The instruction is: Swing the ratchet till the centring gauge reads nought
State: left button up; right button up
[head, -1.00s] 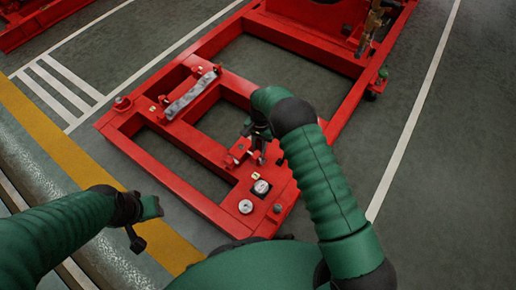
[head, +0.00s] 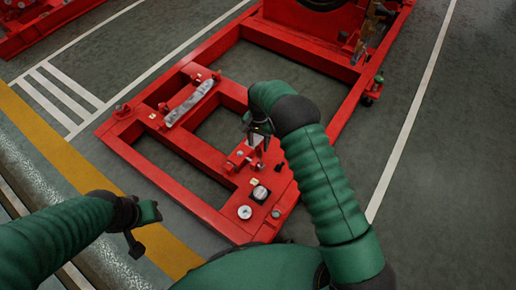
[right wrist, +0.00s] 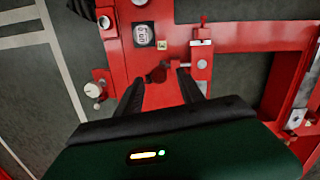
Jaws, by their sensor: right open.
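The centring gauge (head: 260,193) is a small square dial on the near end of the red frame; it also shows in the right wrist view (right wrist: 143,34), its reading too small to tell. My right gripper (head: 258,148) is over the frame, just behind the gauge. I cannot make out the ratchet for certain; a small red fitting (head: 240,157) sits beside the gripper. My left gripper (head: 148,212) hangs over the yellow floor line, away from the frame; its jaws are unclear.
A red skid frame (head: 180,192) fills the middle. A grey bar (head: 190,103) lies across it. A round pale disc (head: 244,212) is near the gauge. A red bracket (right wrist: 201,42) with a screw stands right of the gauge in the wrist view. Floor right of the frame is clear.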

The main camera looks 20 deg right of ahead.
notch_tip(320, 180, up, 10)
jog(key=p, duration=0.3)
jog(key=shift+w+d, duration=0.2)
jog(key=shift+w, duration=0.2)
dwell(1.4)
